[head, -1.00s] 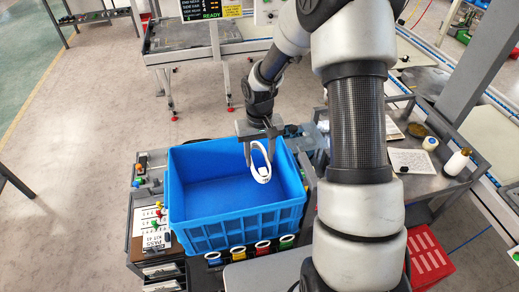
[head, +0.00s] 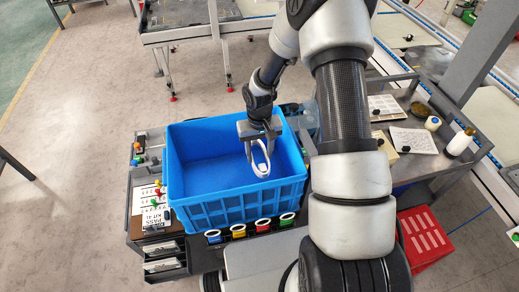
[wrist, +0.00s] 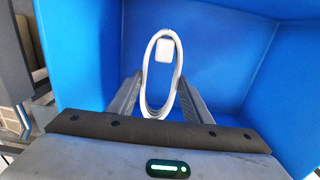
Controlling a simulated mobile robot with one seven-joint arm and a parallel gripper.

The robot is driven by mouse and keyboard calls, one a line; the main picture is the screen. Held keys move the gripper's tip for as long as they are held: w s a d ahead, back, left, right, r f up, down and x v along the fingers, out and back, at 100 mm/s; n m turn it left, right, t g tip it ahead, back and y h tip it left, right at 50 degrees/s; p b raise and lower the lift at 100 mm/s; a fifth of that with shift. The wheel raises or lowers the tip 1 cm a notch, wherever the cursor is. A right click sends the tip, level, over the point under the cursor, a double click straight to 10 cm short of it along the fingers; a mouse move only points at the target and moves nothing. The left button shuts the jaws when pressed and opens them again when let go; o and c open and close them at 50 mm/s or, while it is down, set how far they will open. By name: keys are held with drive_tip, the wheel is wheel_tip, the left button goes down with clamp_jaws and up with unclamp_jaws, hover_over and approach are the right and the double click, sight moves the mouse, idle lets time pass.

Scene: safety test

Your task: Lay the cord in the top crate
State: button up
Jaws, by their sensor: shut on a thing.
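The white cord (head: 260,158) is a coiled loop with a small white block on it. My gripper (head: 258,143) is shut on the cord, which hangs down from the fingers. In the wrist view the cord (wrist: 148,75) stands between the two fingers (wrist: 160,100), with the blue crate around it. The blue crate (head: 228,208) is open at the top and looks empty inside. The cord is over the right part of the crate's opening; I cannot tell whether it touches the floor or wall.
A grey cart (head: 465,172) with a white bottle (head: 459,143) is at right, above a red crate (head: 424,236).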

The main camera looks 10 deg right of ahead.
drive_tip(key=shift+f+b, duration=4.55)
drive_tip(key=shift+f, duration=1.2)
drive_tip(key=o, duration=1.2)
drive_tip(key=shift+o, duration=0.2)
drive_tip(key=shift+r+p, duration=5.95)
drive_tip(key=shift+r, duration=3.95)
wheel_tip(320, 180, up, 8)
